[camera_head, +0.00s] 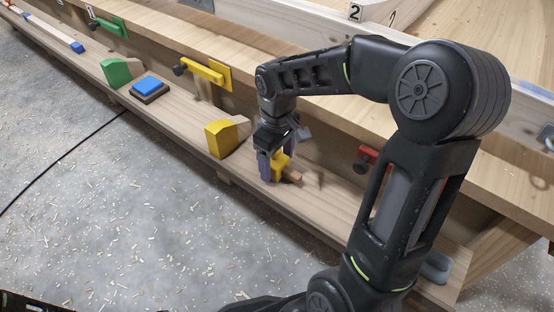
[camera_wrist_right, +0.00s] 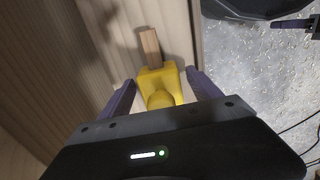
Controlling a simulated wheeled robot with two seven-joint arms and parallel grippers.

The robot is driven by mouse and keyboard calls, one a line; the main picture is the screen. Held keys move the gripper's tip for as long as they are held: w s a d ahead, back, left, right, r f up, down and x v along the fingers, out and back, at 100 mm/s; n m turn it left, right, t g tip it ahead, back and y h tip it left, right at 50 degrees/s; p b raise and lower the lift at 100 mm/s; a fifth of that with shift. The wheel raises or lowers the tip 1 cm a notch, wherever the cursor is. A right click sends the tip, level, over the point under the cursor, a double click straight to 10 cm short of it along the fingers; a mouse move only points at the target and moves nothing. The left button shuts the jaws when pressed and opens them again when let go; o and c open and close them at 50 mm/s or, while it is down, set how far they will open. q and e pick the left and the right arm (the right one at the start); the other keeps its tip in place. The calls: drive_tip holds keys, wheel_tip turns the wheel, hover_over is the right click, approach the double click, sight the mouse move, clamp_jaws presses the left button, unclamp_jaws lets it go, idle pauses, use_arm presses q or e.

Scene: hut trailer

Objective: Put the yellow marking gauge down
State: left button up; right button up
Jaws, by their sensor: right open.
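The yellow marking gauge (camera_head: 281,162) is on the low wooden shelf (camera_head: 325,205) along the bench, with its short brown wooden stem pointing right in the head view. My right gripper (camera_head: 272,170) is down over it, fingers on either side. In the right wrist view the yellow gauge (camera_wrist_right: 160,82) lies between the two open purple-grey fingers (camera_wrist_right: 160,93), with gaps beside its body. Its wooden stem points away from the gripper. The gauge's underside is hidden, so its contact with the shelf is hard to see. My left gripper cannot be made out.
A yellow-faced wooden block (camera_head: 222,138) stands left of the gripper on the shelf. Further left are a blue block on a dark base (camera_head: 150,87) and a green-faced block (camera_head: 117,71). A yellow clamp-like tool (camera_head: 204,70) and a red one (camera_head: 367,157) are on the bench front.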

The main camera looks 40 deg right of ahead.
drive_tip(key=shift+r, duration=0.1)
wheel_tip(320, 180, up, 12)
drive_tip(key=p, duration=0.4)
drive_tip(key=shift+r, duration=0.1)
idle(0.9)
